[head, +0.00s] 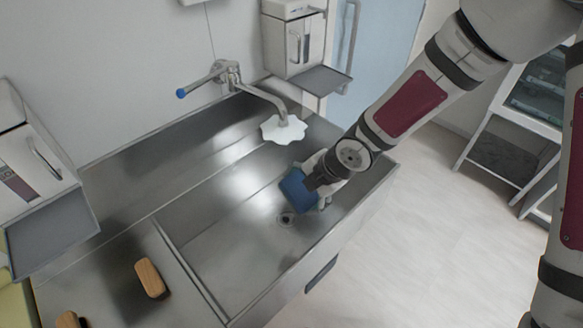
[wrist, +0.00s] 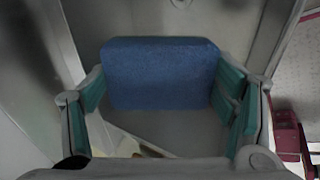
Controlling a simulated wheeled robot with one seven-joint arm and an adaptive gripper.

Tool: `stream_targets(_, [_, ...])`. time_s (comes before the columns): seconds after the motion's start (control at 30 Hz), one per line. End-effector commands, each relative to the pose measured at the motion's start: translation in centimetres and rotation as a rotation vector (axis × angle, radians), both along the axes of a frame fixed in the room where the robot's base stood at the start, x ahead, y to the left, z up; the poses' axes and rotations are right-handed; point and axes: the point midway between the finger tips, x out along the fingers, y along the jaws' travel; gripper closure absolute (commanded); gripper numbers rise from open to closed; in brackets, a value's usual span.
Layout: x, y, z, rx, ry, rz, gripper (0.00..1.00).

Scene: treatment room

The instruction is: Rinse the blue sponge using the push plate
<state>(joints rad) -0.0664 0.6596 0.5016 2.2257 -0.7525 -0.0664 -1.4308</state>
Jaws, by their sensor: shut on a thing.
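The blue sponge (head: 296,191) is held over the steel sink basin (head: 215,250), just above the drain (head: 286,219). My gripper (head: 318,182) is shut on it. In the wrist view the sponge (wrist: 160,75) sits between the two teal-padded fingers. A dark plate (head: 321,272) on the sink's front face, below the rim, looks like the push plate; my gripper is apart from it. The tap (head: 262,92) has a blue-tipped lever. A white, wavy-edged patch (head: 283,130) shows under its spout, beyond the sponge; I cannot tell what it is.
A wooden-backed brush (head: 151,279) lies on the steel drainboard (head: 115,270) at left, with another wooden piece (head: 68,320) near it. Wall dispensers with trays hang at left (head: 40,170) and back (head: 293,40). A shelf cart (head: 520,120) stands right. The floor before the sink is clear.

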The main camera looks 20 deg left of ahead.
Motion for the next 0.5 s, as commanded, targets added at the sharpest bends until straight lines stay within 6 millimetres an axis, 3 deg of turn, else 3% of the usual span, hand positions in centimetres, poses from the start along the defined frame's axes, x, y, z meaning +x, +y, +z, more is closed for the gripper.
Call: stream_targets(0.5, [-0.50,-0.26,0.51,0.000,0.000,-0.001,0.44])
